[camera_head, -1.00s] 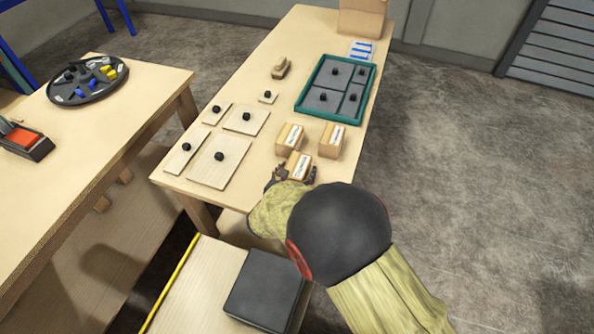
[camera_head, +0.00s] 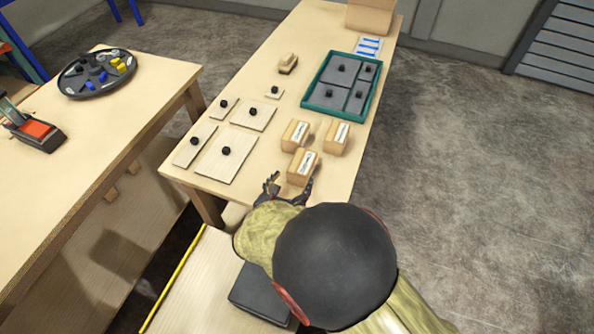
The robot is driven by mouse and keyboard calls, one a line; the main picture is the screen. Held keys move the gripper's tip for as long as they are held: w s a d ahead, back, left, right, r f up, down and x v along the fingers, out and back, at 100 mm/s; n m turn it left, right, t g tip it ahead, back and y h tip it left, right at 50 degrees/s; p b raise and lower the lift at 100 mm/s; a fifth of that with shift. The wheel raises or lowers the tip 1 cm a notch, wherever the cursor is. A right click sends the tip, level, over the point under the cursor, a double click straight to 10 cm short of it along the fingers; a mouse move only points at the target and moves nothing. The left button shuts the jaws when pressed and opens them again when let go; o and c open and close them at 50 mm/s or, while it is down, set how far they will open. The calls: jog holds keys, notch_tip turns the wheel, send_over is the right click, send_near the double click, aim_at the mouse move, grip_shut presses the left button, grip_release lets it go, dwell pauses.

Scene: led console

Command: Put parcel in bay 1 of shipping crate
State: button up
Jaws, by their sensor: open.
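Three tan box-shaped parcels with white labels stand on the long table: a near one (camera_head: 302,167), one behind it to the left (camera_head: 295,135), and one at the right (camera_head: 336,137). My gripper (camera_head: 289,189) is open at the table's near edge, its fingers spread just in front of the near parcel. Nothing shows between the fingers. A teal-rimmed tray (camera_head: 312,105) holds grey panels with black knobs. A tan box (camera_head: 370,17) at the far end is cut off by the frame. I cannot tell which of these is the shipping crate, and no bay numbers are readable.
Several pale wooden knobbed panels (camera_head: 227,166) lie on the left of the long table (camera_head: 325,30). A small wooden block (camera_head: 288,62) lies beyond them. A side table (camera_head: 110,130) at left holds a round dark tray (camera_head: 97,87). Floor at right is clear.

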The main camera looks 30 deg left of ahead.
jog(key=shift+v, duration=1)
jog(key=w+d+r+m+g+h, duration=0.1)
jog(key=w+d+r+m+h, duration=0.2)
jog(key=d, duration=0.5)
jog(key=w+d+r+m+g+h, duration=0.1)
jog(key=w+d+r+m+h, duration=0.1)
jog(key=w+d+r+m, duration=0.4)
jog(key=s+d+r+m+g+h, duration=0.1)
jog(key=s+d+r+m+g, duration=0.2)
jog(key=d, duration=0.6)
jog(key=d+r+m+g+h, duration=0.1)
jog(key=d+r+m, duration=0.2)
jog(key=d+m, duration=0.35)
jog(key=s+d+r+m+g+y, duration=0.1)
jog(key=s+d+r+m, duration=0.3)
jog(key=s+d+m, duration=0.4)
jog(key=s+d+r+m+g+y, duration=0.1)
jog(key=s+d+r+m+y, duration=0.3)
jog(key=s+d+m, duration=0.3)
jog(key=s+r+m, duration=0.1)
jog(key=s+m, duration=0.2)
jog(key=shift+d, duration=0.4)
jog(key=shift+o, duration=0.4)
jog(key=shift+s+a+r+m+y, duration=0.15)
jog(key=shift+s+r+m+y, duration=0.1)
jog(key=shift+m+y, duration=0.1)
